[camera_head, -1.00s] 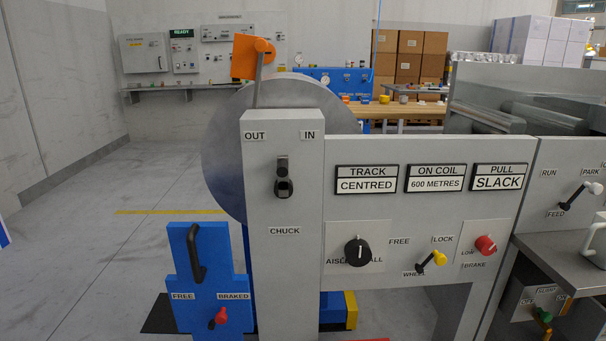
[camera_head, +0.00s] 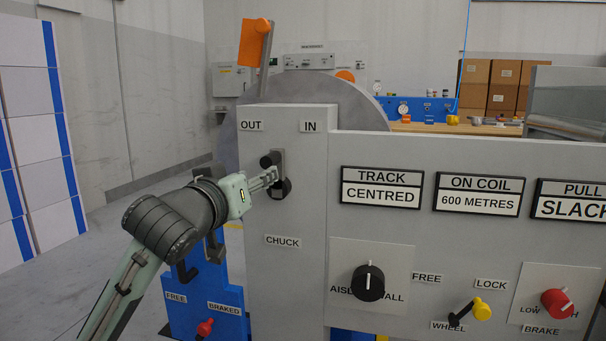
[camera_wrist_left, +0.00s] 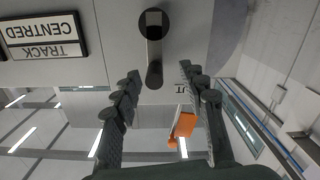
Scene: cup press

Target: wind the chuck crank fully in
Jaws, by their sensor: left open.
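The chuck crank (camera_head: 266,161) is a small dark crank on the grey panel post (camera_head: 285,220), below the OUT label (camera_head: 251,126) and IN label (camera_head: 310,126) and above the CHUCK label (camera_head: 282,241). My left gripper (camera_head: 272,178) is in front of it in the head view and hides part of it. In the left wrist view, which is upside down, the crank (camera_wrist_left: 154,50) points from its hub toward my open left gripper (camera_wrist_left: 163,79). Its knob end lies between the fingertips in the picture; I cannot tell any contact. My right gripper is not in view.
To the right on the panel are a black selector knob (camera_head: 368,282), a yellow-tipped lever (camera_head: 481,311) and a red brake knob (camera_head: 557,303). A blue unit (camera_head: 185,310) with a red-tipped lever stands at lower left. An orange flag (camera_head: 254,42) rises behind the post.

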